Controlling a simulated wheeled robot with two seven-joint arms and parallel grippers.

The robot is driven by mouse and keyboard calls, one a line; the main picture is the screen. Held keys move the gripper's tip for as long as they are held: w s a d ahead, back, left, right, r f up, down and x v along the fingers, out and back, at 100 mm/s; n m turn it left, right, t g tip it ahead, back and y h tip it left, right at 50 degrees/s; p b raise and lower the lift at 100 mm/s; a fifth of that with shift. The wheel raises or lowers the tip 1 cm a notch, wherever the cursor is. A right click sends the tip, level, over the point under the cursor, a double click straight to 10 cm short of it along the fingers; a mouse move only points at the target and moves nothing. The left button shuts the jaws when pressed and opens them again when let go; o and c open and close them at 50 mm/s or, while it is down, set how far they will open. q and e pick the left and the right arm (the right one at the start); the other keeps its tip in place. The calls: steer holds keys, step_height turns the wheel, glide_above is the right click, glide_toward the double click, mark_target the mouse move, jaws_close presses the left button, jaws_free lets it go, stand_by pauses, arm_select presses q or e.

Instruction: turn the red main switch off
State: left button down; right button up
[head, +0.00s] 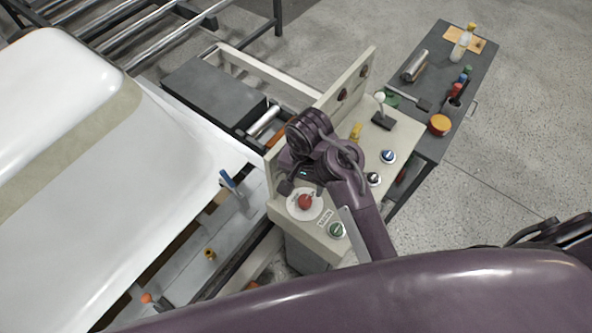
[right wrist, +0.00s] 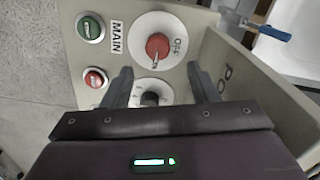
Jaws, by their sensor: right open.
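The red main switch (head: 305,202) is a round red knob on a white disc on the beige control panel (head: 283,207). In the right wrist view the red knob (right wrist: 159,47) shows with OFF and ON printed on its disc and a MAIN label beside it. I cannot tell for certain which word it points to. My right gripper (head: 301,184) is over the panel, close to the switch. In the right wrist view its fingers (right wrist: 159,80) are apart, with a black knob (right wrist: 150,99) showing between them and the red knob beyond the tips. My left gripper is not in view.
A green button (right wrist: 90,27) and a smaller red button (right wrist: 95,77) sit beside the switch. An upright beige plate (head: 345,92) edges the panel. A white tub shell (head: 60,75) lies left. A grey bench (head: 434,62) with tools and bottles stands at upper right.

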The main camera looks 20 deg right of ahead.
mark_target(305, 201)
steer(key=shift+w, duration=0.3)
steer(key=shift+s, duration=0.4)
steer(key=f, duration=0.1)
steer(key=s+f+p, duration=0.1)
steer(key=f, duration=0.1)
steer(key=shift+f, duration=0.2)
steer(key=f, duration=0.2)
steer(key=shift+w+a+f+p, duration=0.1)
steer(key=shift+w+f+p, duration=0.2)
steer(key=shift+p, duration=0.05)
steer(key=shift+f, duration=0.55)
steer(key=c, duration=0.5)
steer(key=shift+c, duration=2.3)
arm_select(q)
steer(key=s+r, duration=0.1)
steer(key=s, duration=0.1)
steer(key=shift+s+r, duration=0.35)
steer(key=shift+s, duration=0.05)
